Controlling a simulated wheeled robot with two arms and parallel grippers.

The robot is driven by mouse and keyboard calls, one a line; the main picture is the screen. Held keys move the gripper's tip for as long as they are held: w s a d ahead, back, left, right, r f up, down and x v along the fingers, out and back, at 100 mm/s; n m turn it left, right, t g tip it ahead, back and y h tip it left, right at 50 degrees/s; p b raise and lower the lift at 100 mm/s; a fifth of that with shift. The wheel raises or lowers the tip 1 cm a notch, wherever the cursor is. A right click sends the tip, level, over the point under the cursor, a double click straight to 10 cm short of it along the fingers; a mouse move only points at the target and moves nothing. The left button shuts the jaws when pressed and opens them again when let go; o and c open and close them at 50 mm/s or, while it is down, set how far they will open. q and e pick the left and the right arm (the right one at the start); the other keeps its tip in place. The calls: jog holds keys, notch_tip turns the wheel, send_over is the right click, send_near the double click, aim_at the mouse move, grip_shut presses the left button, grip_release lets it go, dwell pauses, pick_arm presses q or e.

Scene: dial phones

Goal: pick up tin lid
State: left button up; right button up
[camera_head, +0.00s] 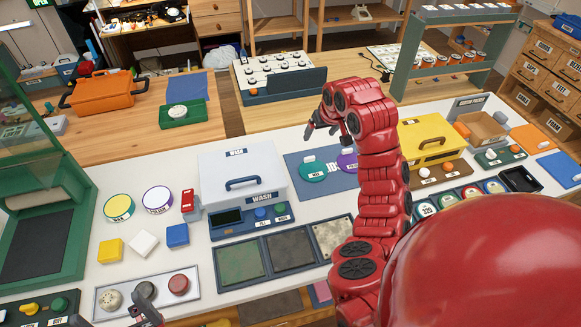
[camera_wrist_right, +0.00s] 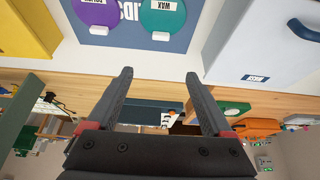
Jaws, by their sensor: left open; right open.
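Two round tin lids lie on the blue lids mat (camera_head: 303,188): a teal wax lid (camera_head: 314,171) and a purple polish lid (camera_head: 347,161). Each has a pale tab handle. In the right wrist view, the teal lid (camera_wrist_right: 163,17) and purple lid (camera_wrist_right: 95,10) show at the top edge, beyond the fingers. My right gripper (camera_head: 322,121) is above the table's far edge, behind the mat, apart from the lids. Its fingers (camera_wrist_right: 158,76) are spread and empty. My left gripper (camera_head: 118,308) is open at the bottom left, only partly in frame, far from the lids.
A white wash box (camera_head: 240,170) stands left of the mat, a yellow box (camera_head: 425,138) right of it. The yellow wax tin (camera_head: 118,208) and purple-rimmed polish tin (camera_head: 157,200) stand farther left. My right arm hides part of the table beside the mat.

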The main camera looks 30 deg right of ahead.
jog(key=b, duration=0.8)
send_over(310, 158)
jog(key=s, duration=0.2)
jog(key=shift+g, duration=0.4)
jog(key=f, duration=1.1)
jog(key=shift+s+a, duration=0.1)
jog(key=shift+a, duration=0.1)
jog(key=shift+f, duration=0.25)
jog(key=p+x, duration=0.2)
jog(key=x, duration=0.2)
jog(key=shift+w+f, duration=0.2)
jog(key=shift+f, duration=0.1)
grip_shut()
